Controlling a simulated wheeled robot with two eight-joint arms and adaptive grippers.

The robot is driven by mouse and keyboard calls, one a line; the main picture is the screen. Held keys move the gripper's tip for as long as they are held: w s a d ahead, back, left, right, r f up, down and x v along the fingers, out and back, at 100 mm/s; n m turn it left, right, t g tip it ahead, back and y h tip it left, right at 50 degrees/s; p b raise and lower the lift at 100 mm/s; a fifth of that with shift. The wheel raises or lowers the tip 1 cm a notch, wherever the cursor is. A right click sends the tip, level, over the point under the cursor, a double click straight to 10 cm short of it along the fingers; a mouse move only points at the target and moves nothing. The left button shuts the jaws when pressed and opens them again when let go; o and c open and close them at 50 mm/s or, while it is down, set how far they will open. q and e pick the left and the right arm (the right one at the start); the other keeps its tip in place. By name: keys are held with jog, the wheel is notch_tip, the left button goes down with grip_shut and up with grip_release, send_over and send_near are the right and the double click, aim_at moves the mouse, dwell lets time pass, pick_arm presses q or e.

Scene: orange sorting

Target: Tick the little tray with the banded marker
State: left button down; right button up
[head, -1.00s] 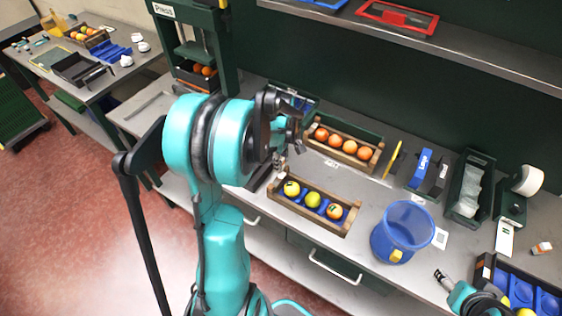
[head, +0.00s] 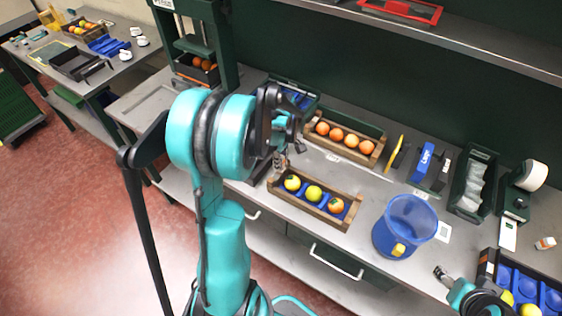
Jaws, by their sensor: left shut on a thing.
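My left gripper (head: 287,147) is at the upper middle of the head view, above the bench and just behind the left end of a small wooden tray (head: 343,226). It is shut on a slim thing (head: 280,161), probably the banded marker; fingers and distance hide its bands. The tray holds a yellow fruit (head: 292,183), another yellow fruit (head: 313,194) and an orange one (head: 336,206) on a blue insert. Dark marks show on some fruits. My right gripper (head: 441,272) is low at the right, small and partly hidden; its opening cannot be told.
Behind is a longer wooden crate (head: 361,160) of oranges. A blue bin (head: 404,226) stands right of the small tray. A yellow-and-black item (head: 396,152), a blue box (head: 422,163) and a tape dispenser (head: 516,200) line the back. A fruit crate (head: 487,268) is at lower right.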

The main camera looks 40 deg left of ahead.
pick_arm(q)
jog(key=shift+f+b, duration=0.35)
jog(key=shift+f, duration=0.05)
dwell(0.4)
jog(key=shift+f+b, duration=0.15)
jog(key=shift+b, duration=0.2)
dwell(2.2)
jog(key=shift+w, duration=0.8)
jog(key=shift+s, duration=0.6)
dwell(0.6)
jog(key=shift+r+p, duration=2.45)
jog(key=shift+r, duration=1.2)
jog(key=shift+f, duration=0.2)
jog(key=shift+w+a+f+b, duration=0.1)
jog(key=shift+w+f+b, duration=0.1)
jog(key=shift+f+b, duration=0.75)
jog(key=shift+w+d+f+b, duration=0.1)
jog(key=shift+w+f+b, duration=0.15)
jog(key=shift+f+b, duration=0.65)
jog(key=shift+w+a+f+b, duration=0.1)
jog(key=shift+w+f+b, duration=0.1)
jog(key=shift+f+b, duration=0.75)
